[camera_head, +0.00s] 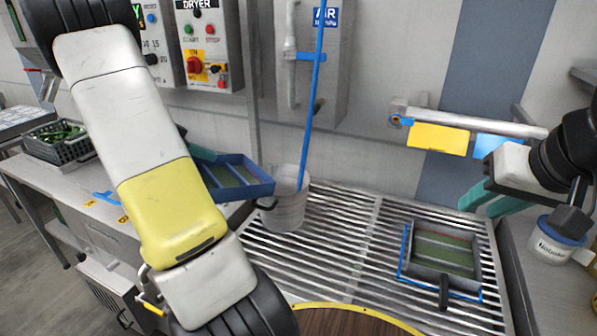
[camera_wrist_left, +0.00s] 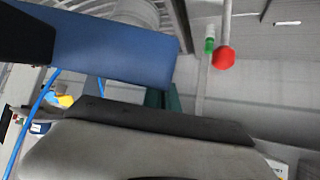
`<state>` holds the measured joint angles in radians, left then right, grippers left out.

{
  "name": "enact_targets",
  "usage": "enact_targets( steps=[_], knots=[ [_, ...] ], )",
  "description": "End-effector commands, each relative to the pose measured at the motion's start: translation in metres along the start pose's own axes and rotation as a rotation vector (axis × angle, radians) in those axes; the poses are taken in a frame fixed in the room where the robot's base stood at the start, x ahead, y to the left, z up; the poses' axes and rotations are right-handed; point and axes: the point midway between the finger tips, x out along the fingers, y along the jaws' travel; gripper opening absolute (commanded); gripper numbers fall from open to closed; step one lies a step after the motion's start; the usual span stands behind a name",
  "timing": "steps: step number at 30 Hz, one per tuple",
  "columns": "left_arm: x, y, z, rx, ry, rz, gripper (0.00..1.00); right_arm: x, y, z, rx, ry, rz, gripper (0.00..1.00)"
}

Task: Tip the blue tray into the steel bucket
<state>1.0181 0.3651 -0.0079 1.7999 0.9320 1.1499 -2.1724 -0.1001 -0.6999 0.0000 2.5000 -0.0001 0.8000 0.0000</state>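The blue tray (camera_head: 262,187), with green matter in its compartments, is up at the left side of the steel bucket (camera_head: 285,212). It looks roughly level. My left gripper (camera_head: 203,154) is at the tray's far left end, mostly hidden by my arm. It appears shut on the tray, though the contact is hidden. In the left wrist view, a blue tray wall (camera_wrist_left: 115,48) fills the upper left, with teal fingertips partly showing beside it. The inside of the bucket is mostly hidden. My right gripper (camera_head: 491,200) is open and empty at the right.
A blue pole (camera_head: 313,95) slants down to the bucket. A second tray (camera_head: 445,253) with green contents lies on the slatted grate (camera_head: 345,225). A dark crate (camera_head: 62,150) of greens stands on the left bench. A white tub (camera_head: 553,243) stands at right. The grate's middle is clear.

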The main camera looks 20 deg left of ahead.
Motion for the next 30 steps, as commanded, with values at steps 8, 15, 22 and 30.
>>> enact_targets(
  steps=[8, 15, 22, 30],
  knots=[
    [0.002, 0.000, -0.012, 0.001, -0.067, 0.000, 0.00, 0.000, 0.000, 0.000, 0.000, 0.000, 0.000, 0.32],
    [0.009, 0.000, -0.018, 0.002, -0.128, 0.000, 0.00, 0.000, 0.000, 0.000, 0.000, 0.000, 0.000, 0.32],
    [0.016, 0.001, -0.023, 0.001, -0.185, 0.001, 0.00, 0.000, 0.000, 0.000, 0.000, 0.000, 0.000, 0.32],
    [0.022, 0.001, -0.033, 0.001, -0.252, -0.001, 0.00, 0.000, 0.000, 0.000, 0.000, 0.000, 0.000, 0.32]
  ],
)
